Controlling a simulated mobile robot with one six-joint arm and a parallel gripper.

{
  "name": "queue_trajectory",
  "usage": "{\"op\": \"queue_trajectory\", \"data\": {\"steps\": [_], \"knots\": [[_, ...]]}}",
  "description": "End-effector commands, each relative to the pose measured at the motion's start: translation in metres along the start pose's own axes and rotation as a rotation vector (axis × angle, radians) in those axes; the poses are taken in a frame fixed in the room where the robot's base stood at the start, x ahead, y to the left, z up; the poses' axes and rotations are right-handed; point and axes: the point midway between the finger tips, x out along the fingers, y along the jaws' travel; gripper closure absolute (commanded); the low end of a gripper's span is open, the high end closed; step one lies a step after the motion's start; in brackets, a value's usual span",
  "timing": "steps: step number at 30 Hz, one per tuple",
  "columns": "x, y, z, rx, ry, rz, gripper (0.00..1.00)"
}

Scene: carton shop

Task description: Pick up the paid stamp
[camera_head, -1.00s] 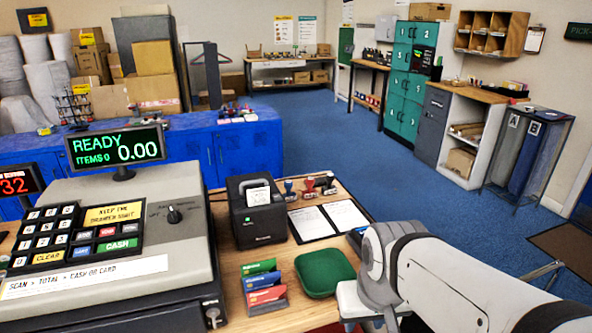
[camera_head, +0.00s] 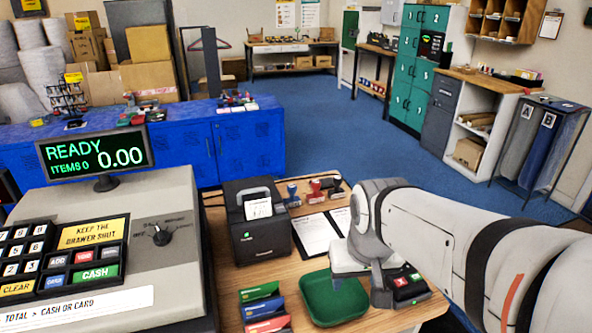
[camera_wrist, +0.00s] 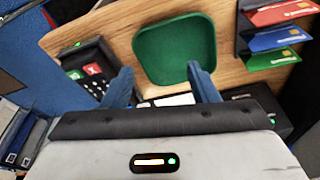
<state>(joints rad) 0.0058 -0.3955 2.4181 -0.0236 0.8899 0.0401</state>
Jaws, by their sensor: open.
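Several stamps stand in a row at the back of the wooden counter in the head view: one with a blue base (camera_head: 292,195), one red (camera_head: 315,191) and one darker (camera_head: 335,188). Their labels are too small to read, so I cannot tell which is the paid stamp. In the wrist view my gripper (camera_wrist: 163,84) is open and empty, with two blue fingers apart, over the counter by the green tray (camera_wrist: 175,50). In the head view my arm's end is right of the tray, nearer than the stamps, and its fingers are hidden. No stamp is clear in the wrist view.
A black receipt printer (camera_head: 258,235) stands left of the stamps. White sheets (camera_head: 316,233) lie in front of them. A card terminal (camera_head: 408,285) is beside my arm. Coloured cards (camera_head: 262,305) stand left of the tray. The cash register (camera_head: 110,240) fills the left.

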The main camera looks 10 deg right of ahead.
Motion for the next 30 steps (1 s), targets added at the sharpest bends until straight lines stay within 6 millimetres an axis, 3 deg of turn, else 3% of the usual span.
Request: {"op": "queue_trajectory", "data": {"steps": [3, 8, 18, 24, 30], "knots": [[-0.012, 0.002, -0.050, 0.060, 0.005, 0.025, 0.46], [-0.015, -0.001, -0.120, 0.151, 0.022, 0.059, 0.46], [0.012, -0.015, -0.257, 0.336, 0.076, 0.119, 0.46], [0.044, -0.028, -0.323, 0.434, 0.116, 0.142, 0.46], [0.071, -0.037, -0.359, 0.500, 0.145, 0.153, 0.46]]}}
